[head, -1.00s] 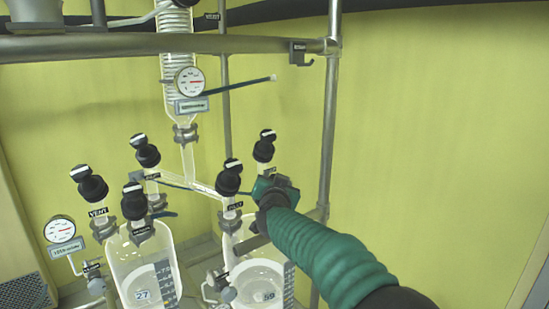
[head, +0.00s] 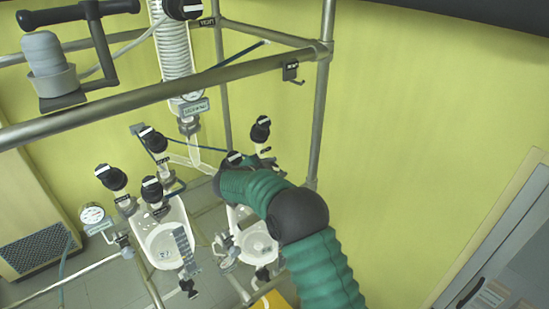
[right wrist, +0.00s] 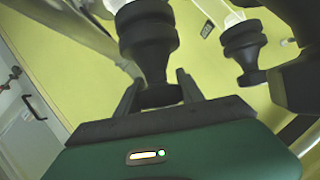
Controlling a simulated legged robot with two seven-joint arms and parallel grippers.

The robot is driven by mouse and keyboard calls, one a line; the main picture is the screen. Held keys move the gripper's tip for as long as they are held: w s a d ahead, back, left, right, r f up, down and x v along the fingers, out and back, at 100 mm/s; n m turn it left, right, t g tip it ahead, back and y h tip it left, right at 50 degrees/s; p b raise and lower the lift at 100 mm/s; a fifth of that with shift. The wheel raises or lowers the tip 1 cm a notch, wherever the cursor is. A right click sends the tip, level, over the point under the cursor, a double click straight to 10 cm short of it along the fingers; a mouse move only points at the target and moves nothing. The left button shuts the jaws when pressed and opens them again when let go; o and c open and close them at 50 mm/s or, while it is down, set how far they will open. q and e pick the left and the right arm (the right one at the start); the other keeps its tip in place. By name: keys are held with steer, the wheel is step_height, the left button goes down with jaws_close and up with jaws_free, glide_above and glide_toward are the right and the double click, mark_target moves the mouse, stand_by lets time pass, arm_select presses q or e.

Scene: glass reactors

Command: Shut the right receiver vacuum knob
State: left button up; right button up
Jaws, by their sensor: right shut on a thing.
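My right gripper (right wrist: 157,94) is shut on a black knob (right wrist: 148,42), its fingers on either side of the narrow lower part in the right wrist view. In the head view my green right arm hides the fingers and part of the right receiver (head: 238,216). A black knob with a white bar (head: 236,158) shows just above the arm's far end. Another black knob with a white bar (head: 261,130) stands behind it, upright on its neck. I cannot read which label belongs to the held knob. My left gripper is not in view.
The left glass receiver (head: 163,238) has several black knobs above it and a pressure gauge (head: 92,214) to its left. A metal rail (head: 150,98) crosses above. A metal post (head: 320,125) stands to the right, with open space before the yellow wall.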

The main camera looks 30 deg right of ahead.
stand_by(0.3)
steer(key=o, duration=1.2)
steer(key=shift+o, duration=1)
steer(key=shift+w+d+f, duration=0.1)
